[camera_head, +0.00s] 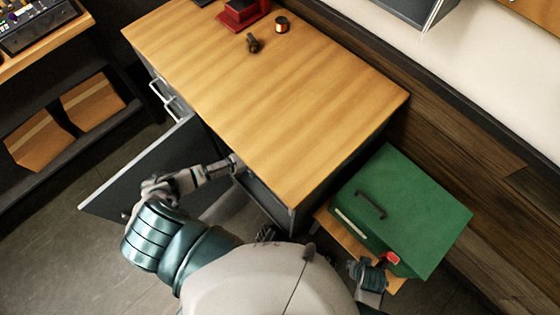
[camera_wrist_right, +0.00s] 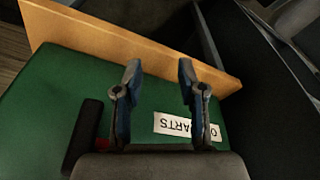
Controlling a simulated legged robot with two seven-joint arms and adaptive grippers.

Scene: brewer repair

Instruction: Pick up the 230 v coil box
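I cannot make out a 230 V coil box in either view. My left arm reaches into the open cabinet (camera_head: 268,200) under the workbench. My left gripper (camera_head: 240,166) is at the opening, mostly hidden by the bench top, so its fingers do not show clearly. A green box (camera_head: 420,210) with a dark handle stands right of the bench. My right gripper (camera_wrist_right: 160,72) is open and empty above this box, which fills much of the right wrist view (camera_wrist_right: 45,120). A white label (camera_wrist_right: 186,127) there reads "PARTS" upside down, with its start partly hidden.
The wooden bench top (camera_head: 270,90) carries a copper-coloured coil (camera_head: 282,25), a small dark part (camera_head: 253,43) and a red tool (camera_head: 240,14) at the back. The cabinet door (camera_head: 140,172) stands open to the left. The green box rests on a wooden shelf (camera_head: 345,237).

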